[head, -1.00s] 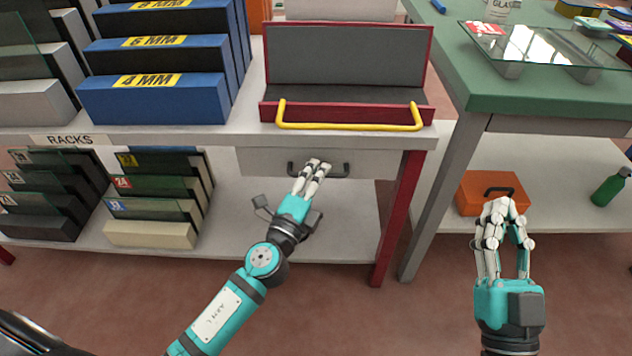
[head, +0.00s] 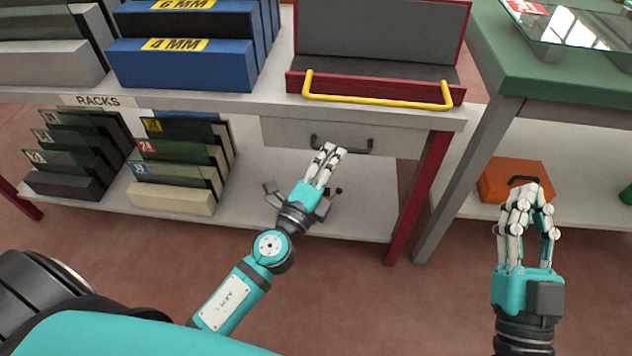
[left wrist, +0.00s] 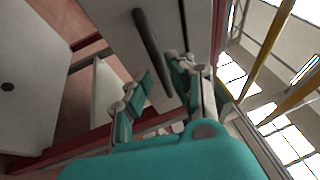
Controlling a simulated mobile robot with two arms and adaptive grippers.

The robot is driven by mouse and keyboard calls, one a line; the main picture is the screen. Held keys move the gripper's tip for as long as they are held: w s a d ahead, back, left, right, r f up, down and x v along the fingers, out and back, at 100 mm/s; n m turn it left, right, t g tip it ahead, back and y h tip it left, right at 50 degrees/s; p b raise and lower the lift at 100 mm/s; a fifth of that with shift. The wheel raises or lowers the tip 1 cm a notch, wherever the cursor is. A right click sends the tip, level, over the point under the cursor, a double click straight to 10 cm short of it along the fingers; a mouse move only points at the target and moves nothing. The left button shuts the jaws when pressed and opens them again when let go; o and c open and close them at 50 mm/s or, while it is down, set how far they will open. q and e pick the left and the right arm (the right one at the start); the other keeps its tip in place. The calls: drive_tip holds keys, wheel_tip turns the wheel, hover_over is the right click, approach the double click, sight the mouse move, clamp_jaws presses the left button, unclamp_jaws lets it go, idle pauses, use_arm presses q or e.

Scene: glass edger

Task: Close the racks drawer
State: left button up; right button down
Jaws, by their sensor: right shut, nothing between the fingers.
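The grey drawer (head: 285,132) sits under the bench top, with a dark bar handle (head: 358,150) on its front. How far it stands out is hard to tell. A "RACKS" label (head: 97,102) is on the bench edge to its left. My left gripper (head: 330,150) is at the handle, its fingers overlapping it in the head view. In the left wrist view, its fingers (left wrist: 160,92) are apart and the handle (left wrist: 152,50) reaches toward the gap between them. Contact cannot be told. My right gripper (head: 528,192) is shut and empty, in front of the orange box.
A red tray with a yellow rail (head: 380,101) stands on the bench above the drawer. Glass racks (head: 180,170) stand on the lower shelf at left. A red bench leg (head: 420,200) is right of the drawer. An orange box (head: 495,185) sits under the green table (head: 545,85).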

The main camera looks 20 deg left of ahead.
use_arm(q)
drive_tip(key=v, duration=0.8)
drive_tip(key=shift+s, duration=0.2)
